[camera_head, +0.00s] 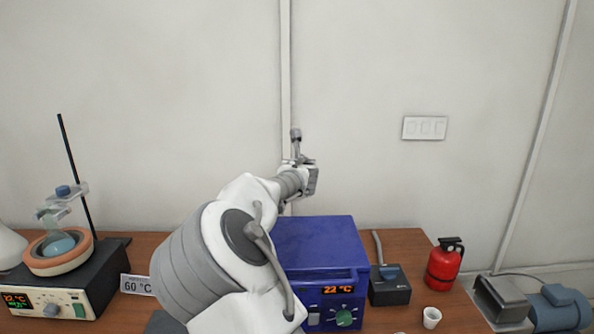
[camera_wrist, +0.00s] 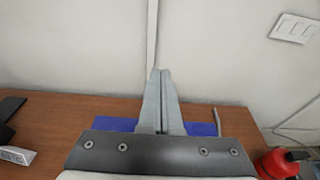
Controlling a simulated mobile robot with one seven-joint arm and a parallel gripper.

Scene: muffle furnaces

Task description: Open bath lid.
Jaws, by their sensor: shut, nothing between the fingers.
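The bath is a blue box (camera_head: 318,285) on the wooden table, with a flat blue lid (camera_head: 316,238) on top. The lid looks closed. Its front has an orange display reading 22 °C and a green knob (camera_head: 345,317). My gripper (camera_head: 296,135) is above and behind the bath in the head view, with the arm reaching across the bath's left side. In the wrist view my gripper (camera_wrist: 162,73) has its fingers together and empty, with parts of the blue lid (camera_wrist: 200,128) showing behind them. The bath's left side is partly hidden by my arm.
A heating unit with a flask (camera_head: 60,245) and a 60 °C sign (camera_head: 136,285) stand at left. Right of the bath are a dark small device (camera_head: 389,288), a white cup (camera_head: 431,317), a red extinguisher (camera_head: 444,266) and a blue motor (camera_head: 556,310). The wall is close behind.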

